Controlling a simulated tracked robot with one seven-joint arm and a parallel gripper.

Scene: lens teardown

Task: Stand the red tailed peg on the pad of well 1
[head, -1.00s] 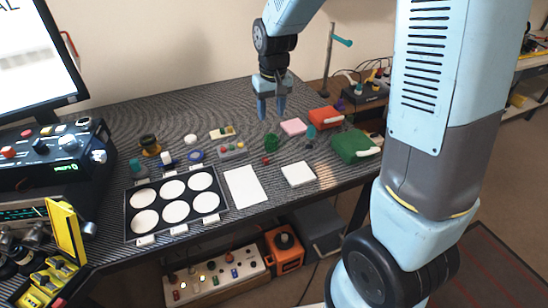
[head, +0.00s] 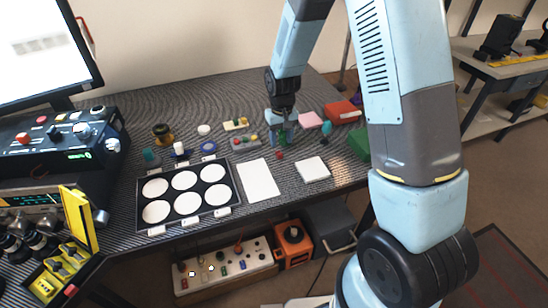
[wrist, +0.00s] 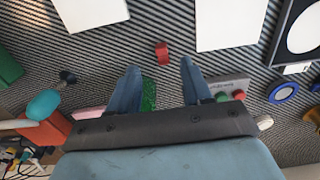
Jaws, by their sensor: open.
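A small red piece (head: 279,155), which looks like the red peg, is on the striped table in front of my gripper. The wrist view also shows it (wrist: 162,52), just beyond the fingertips; its tail is too small to make out. My gripper (head: 281,140) is open and points down over the table. In the wrist view its two fingers (wrist: 160,66) are spread with no object gripped. The black tray (head: 143,213) holds several round white pads in two rows, all bare. I cannot read which well is 1.
A green piece (wrist: 149,95) shows between the fingers, beside the left one. A grey button box (head: 247,142) is close by on the left. A white sheet (head: 259,180) and a white square block (head: 312,169) are nearer the front edge.

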